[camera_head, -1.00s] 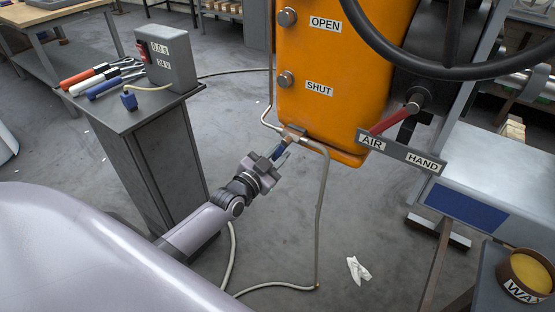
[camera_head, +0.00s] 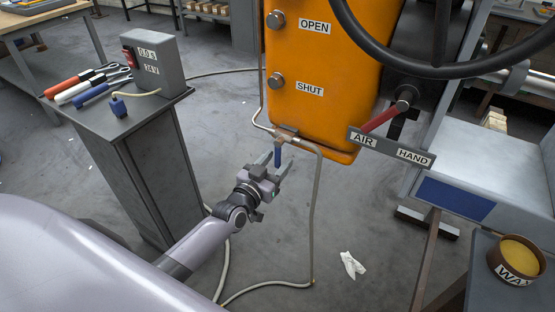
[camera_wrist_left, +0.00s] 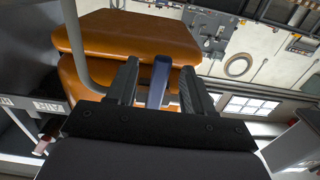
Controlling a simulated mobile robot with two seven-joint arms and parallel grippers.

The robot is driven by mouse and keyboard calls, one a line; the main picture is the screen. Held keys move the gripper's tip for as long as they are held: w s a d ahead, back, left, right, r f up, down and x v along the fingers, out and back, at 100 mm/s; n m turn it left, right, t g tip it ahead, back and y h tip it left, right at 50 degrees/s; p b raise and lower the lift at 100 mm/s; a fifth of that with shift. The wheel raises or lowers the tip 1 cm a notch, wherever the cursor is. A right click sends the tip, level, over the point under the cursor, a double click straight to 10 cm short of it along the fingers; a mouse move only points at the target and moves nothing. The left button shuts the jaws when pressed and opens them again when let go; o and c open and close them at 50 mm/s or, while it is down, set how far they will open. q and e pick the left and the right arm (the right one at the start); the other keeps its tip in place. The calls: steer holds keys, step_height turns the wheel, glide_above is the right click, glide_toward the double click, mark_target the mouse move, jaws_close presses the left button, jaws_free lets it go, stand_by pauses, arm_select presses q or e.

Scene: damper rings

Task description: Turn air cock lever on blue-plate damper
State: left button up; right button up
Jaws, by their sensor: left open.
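The air cock (camera_head: 287,133) sits on the pipe at the lower edge of the orange housing (camera_head: 320,60). Its blue lever (camera_head: 278,156) points almost straight down. My left gripper (camera_head: 277,161) is open just below the cock, with the lever between its spread fingers in the picture. In the left wrist view the blue lever (camera_wrist_left: 158,82) stands between the two dark fingers, with gaps on both sides. Whether a finger touches it I cannot tell. A blue plate (camera_head: 454,198) is on the grey box to the right. My right gripper is not in view.
A thin pipe (camera_head: 316,210) runs down beside my left gripper. A red lever (camera_head: 380,118) and an AIR/HAND sign (camera_head: 390,147) are to the right, under a dark handwheel (camera_head: 440,68). A grey pedestal (camera_head: 150,165) stands left. Floor below is mostly clear.

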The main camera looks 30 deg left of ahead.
arm_select(q)
steer(key=shift+s, duration=0.5)
steer(key=shift+p, duration=0.3)
steer(key=shift+s+a+r+p, duration=0.15)
steer(key=shift+s+p, duration=1.05)
steer(key=shift+s, duration=0.85)
steer(key=shift+s+a+p, duration=0.1)
steer(key=shift+s+p, duration=0.25)
steer(key=shift+s, duration=0.6)
